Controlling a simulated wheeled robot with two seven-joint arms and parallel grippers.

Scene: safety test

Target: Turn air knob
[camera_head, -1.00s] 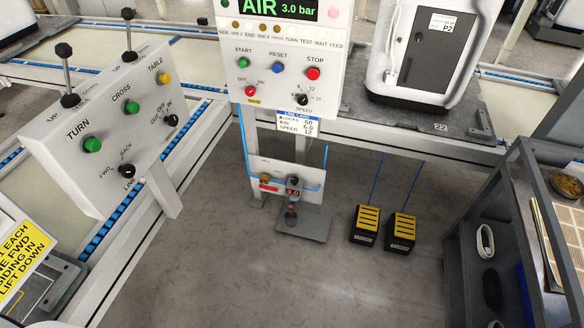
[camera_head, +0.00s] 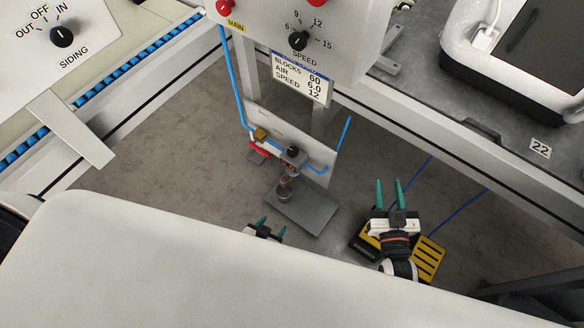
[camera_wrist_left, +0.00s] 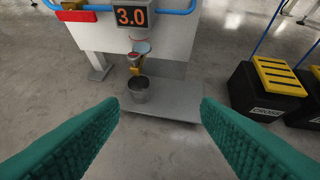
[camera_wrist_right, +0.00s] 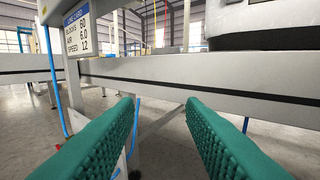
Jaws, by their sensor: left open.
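The air knob (camera_head: 292,151) is a small black knob on top of the regulator, on a low white panel (camera_head: 318,170) under the control box. In the left wrist view the regulator's display (camera_wrist_left: 131,16) reads 3.0; the knob is out of that frame. My left gripper (camera_head: 271,227) is open and empty, in front of the panel and below the knob in the head view. A large white part of mine hides its arm. My right gripper (camera_head: 388,185) is open and empty, right of the panel. A line card (camera_head: 301,77) lists air 6.0.
A small cup (camera_wrist_left: 138,90) stands on a grey base plate (camera_wrist_left: 180,98) under the regulator. Black and yellow pedals (camera_head: 429,258) are on the floor near my right gripper. A blue hose (camera_head: 234,85) runs to the panel. A white beam (camera_wrist_right: 230,80) crosses ahead of my right gripper.

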